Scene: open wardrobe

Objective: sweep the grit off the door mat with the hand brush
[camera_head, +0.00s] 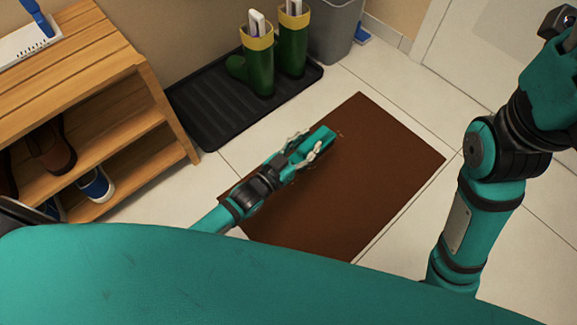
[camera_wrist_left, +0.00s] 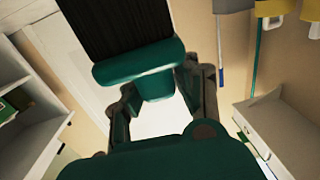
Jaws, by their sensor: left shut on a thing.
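The brown door mat (camera_head: 385,165) lies flat on the tiled floor. My left gripper (camera_head: 310,148) is over the mat's upper left part, shut on the green hand brush (camera_head: 322,136). In the left wrist view the brush (camera_wrist_left: 138,64) shows its green body and dark bristles (camera_wrist_left: 115,25) beyond the fingers (camera_wrist_left: 160,95). A few pale specks of grit (camera_head: 339,133) show on the mat just beside the brush. I cannot tell whether the bristles touch the mat. My right arm stands at the right; its gripper is out of view.
A black boot tray (camera_head: 215,125) with green rain boots (camera_head: 258,62) lies behind the mat. A wooden shoe rack (camera_head: 85,45) stands at the left. The floor right of the mat is clear.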

